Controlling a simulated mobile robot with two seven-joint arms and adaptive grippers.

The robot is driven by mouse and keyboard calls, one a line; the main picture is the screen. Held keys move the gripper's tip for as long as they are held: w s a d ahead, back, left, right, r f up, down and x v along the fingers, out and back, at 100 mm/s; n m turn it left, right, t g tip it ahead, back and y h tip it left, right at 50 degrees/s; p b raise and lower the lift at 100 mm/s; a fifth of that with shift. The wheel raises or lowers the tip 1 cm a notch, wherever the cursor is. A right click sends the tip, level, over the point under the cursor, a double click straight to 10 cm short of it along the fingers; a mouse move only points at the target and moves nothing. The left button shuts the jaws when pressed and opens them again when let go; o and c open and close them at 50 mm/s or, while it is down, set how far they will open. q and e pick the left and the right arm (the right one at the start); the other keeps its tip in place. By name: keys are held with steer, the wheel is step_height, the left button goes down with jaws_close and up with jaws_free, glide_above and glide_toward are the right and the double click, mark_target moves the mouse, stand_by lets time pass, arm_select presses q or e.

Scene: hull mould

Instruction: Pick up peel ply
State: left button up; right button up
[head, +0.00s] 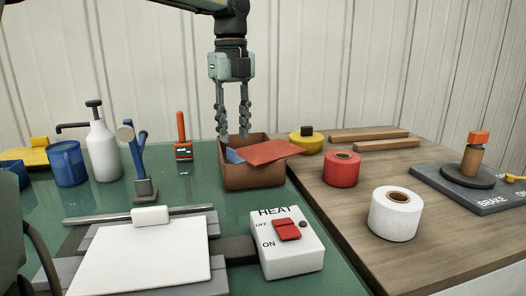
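No label marks the peel ply, so I cannot tell for certain which item it is. A red sheet (272,152) lies tilted across the top of a brown open box (254,177), sticking out past its right side. A blue piece (235,156) shows inside the box at the left. A white roll (396,214) and a red roll (341,169) stand upright on the wooden top at the right. My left gripper (233,136) points down over the back left of the box, its two fingers apart with nothing visible between them. My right gripper is not in view.
A white HEAT switch box (290,245) and a flat white sheet on a plate (143,262) are in front. A white pump bottle (102,150), blue mug (67,163) and blue-handled tool (139,160) stand left. A BRAKE turntable (470,177) is far right.

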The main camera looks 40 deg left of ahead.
mark_target(233, 150)
arm_select(q)
steer(key=f, duration=0.5)
steer(key=shift+w+a, duration=0.1)
steer(key=shift+a, duration=0.25)
steer(key=shift+c, duration=0.6)
jaws_close()
